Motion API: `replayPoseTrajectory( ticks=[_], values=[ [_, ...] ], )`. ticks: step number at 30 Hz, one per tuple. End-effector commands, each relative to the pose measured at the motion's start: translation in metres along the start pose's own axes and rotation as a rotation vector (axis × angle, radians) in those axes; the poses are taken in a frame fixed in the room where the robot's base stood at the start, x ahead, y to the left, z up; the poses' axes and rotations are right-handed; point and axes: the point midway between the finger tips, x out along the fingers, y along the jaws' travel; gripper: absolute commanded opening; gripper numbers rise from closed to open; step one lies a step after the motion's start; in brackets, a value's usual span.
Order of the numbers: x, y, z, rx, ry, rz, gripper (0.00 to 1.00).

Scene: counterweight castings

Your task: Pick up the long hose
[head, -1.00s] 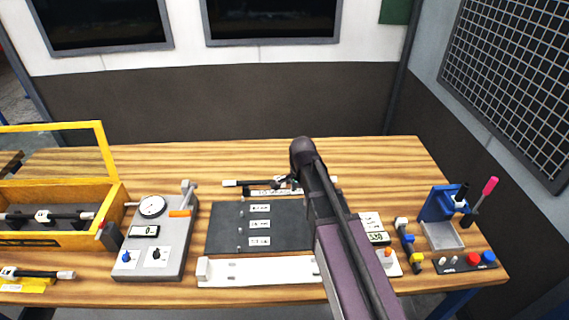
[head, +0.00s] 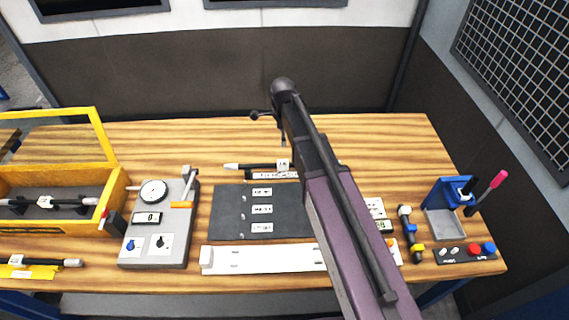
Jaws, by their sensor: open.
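A dark hose with pale ends and a white tag (head: 258,166) lies on the wooden table just behind the dark mat. My arm covers its right part. A second dark hose with a white tag (head: 45,202) lies in the yellow box at the left. A third dark hose (head: 52,263) lies on a yellow piece at the front left. Which one is the longest I cannot tell. My gripper (head: 269,124) is open and empty, behind and apart from the hose at the mat. Part of it is hidden by my arm.
The dark mat (head: 228,212) with labels fills the middle, with a white rail (head: 265,259) in front. A grey gauge unit (head: 160,220) stands left. A blue fixture (head: 437,200) and a button panel (head: 465,253) stand right. The table's back strip is clear.

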Motion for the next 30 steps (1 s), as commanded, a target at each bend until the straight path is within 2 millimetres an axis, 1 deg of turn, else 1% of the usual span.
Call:
replayPoseTrajectory(
  ticks=[8, 30],
  values=[
    [0.005, 0.0, -0.002, 0.002, 0.0, 0.0, 0.86],
    [0.06, -0.001, -0.003, 0.003, 0.0, 0.0, 0.86]
  ],
)
